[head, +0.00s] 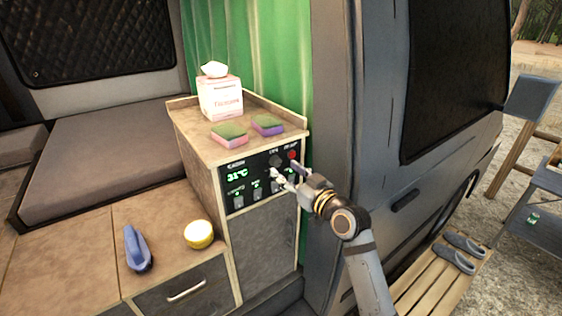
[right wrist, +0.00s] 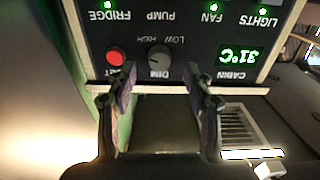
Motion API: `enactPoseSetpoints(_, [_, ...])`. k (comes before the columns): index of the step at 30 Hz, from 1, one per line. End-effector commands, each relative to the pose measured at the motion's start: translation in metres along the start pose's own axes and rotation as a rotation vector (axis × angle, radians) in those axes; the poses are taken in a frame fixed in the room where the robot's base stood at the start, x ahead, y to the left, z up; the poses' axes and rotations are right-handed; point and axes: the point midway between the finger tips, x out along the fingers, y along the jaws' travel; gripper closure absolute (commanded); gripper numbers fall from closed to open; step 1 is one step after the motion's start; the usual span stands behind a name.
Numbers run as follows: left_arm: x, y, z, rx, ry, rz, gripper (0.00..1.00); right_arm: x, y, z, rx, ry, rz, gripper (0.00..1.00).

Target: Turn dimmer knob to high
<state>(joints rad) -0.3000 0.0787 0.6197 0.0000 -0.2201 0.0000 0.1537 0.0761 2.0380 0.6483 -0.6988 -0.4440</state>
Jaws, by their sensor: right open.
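The dimmer knob is a dark round knob (right wrist: 159,56) on the black control panel (head: 250,178). The right wrist view shows it upside down, next to the labels DIM, LOW and HIGH. Its exact pointer direction is too small to tell. In the head view the knob (head: 276,160) sits near the panel's upper right. My right gripper (right wrist: 163,90) is open and empty, its fingers spread to either side of the knob's line and apart from it. In the head view the right gripper (head: 277,178) is in front of the panel, hiding part of it. My left gripper is not in view.
A red button (right wrist: 116,56) sits beside the knob. The panel also has a green 31°C display (head: 237,176) and lit switches. Sponges (head: 229,134) and a tissue box (head: 220,98) stand on the cabinet above. The van's side (head: 350,120) is close on the right.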

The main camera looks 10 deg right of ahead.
Motion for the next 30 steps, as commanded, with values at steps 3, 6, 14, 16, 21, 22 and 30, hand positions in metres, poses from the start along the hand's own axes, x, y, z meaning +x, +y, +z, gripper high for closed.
enactPoseSetpoints(3, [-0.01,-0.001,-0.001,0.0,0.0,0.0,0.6,0.019,0.0,-0.004,0.002,0.001,0.0,0.48])
enactPoseSetpoints(6, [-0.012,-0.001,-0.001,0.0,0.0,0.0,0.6,0.028,0.0,-0.002,0.002,0.0,0.0,0.48])
enactPoseSetpoints(14, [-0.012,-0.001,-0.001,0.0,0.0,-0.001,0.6,0.033,0.0,0.0,-0.001,0.0,0.0,0.48])
enactPoseSetpoints(16, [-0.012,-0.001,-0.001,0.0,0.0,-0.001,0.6,0.033,0.0,0.0,-0.001,0.0,0.0,0.48])
enactPoseSetpoints(21, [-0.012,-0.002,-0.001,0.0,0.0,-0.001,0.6,0.032,0.0,0.0,-0.001,0.0,0.0,0.71])
enactPoseSetpoints(22, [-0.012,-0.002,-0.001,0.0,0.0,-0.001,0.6,0.032,0.0,0.0,-0.001,0.0,0.0,0.75])
enactPoseSetpoints(30, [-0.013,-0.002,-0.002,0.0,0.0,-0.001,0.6,0.032,0.0,0.0,0.01,0.0,0.0,1.0])
